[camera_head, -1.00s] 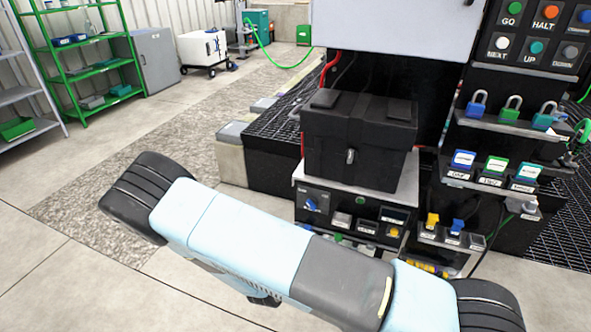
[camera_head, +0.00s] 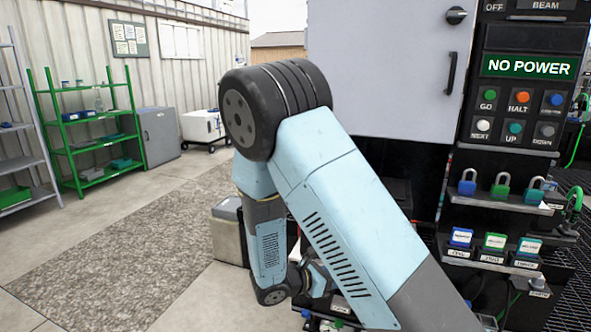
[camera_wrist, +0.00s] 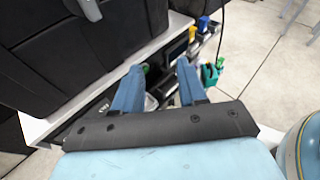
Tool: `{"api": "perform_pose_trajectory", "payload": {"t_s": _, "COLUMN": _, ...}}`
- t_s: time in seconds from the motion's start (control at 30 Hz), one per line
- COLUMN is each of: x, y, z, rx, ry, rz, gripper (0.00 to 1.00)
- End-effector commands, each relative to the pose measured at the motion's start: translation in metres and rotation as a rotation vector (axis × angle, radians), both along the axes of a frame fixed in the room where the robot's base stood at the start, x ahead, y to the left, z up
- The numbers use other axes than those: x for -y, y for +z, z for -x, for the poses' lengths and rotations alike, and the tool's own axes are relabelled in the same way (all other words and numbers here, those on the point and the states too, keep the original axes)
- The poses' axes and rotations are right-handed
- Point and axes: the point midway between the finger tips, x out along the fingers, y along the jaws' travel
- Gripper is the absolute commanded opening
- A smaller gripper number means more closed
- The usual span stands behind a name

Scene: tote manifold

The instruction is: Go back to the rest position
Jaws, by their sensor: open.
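In the wrist view my gripper (camera_wrist: 156,88) shows its two blue fingers apart, with nothing held between them. Past the fingers are the edge of a pale shelf and a row of small controls below it. A black case (camera_wrist: 80,50) with a grey latch stands on the shelf at the upper left, beside the fingers. In the head view my folded arm covers the middle of the picture and hides most of the black case. The fingertips cannot be made out there.
A grey cabinet (camera_head: 385,70) and a control panel reading NO POWER (camera_head: 528,67) stand behind and right of my arm. A green shelf rack (camera_head: 92,130) is far left. The floor at left is clear.

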Motion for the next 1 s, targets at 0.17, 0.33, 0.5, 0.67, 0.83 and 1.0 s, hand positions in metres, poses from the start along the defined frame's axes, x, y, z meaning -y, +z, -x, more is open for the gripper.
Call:
{"api": "perform_pose_trajectory", "payload": {"t_s": 0.17, "x": 0.028, "y": 0.035, "z": 0.011, "rx": 0.077, "ry": -0.177, "rz": -0.161, "gripper": 0.41}}
{"api": "perform_pose_trajectory", "payload": {"t_s": 0.33, "x": 0.051, "y": 0.064, "z": 0.025, "rx": 0.151, "ry": -0.339, "rz": -0.308, "gripper": 0.41}}
{"api": "perform_pose_trajectory", "payload": {"t_s": 0.5, "x": 0.071, "y": 0.091, "z": 0.042, "rx": 0.232, "ry": -0.497, "rz": -0.451, "gripper": 0.41}}
{"api": "perform_pose_trajectory", "payload": {"t_s": 0.67, "x": 0.087, "y": 0.116, "z": 0.059, "rx": 0.312, "ry": -0.64, "rz": -0.587, "gripper": 0.41}}
{"api": "perform_pose_trajectory", "payload": {"t_s": 0.83, "x": 0.101, "y": 0.142, "z": 0.078, "rx": 0.402, "ry": -0.784, "rz": -0.73, "gripper": 0.41}}
{"api": "perform_pose_trajectory", "payload": {"t_s": 1.0, "x": 0.112, "y": 0.167, "z": 0.098, "rx": 0.496, "ry": -0.922, "rz": -0.872, "gripper": 0.41}}
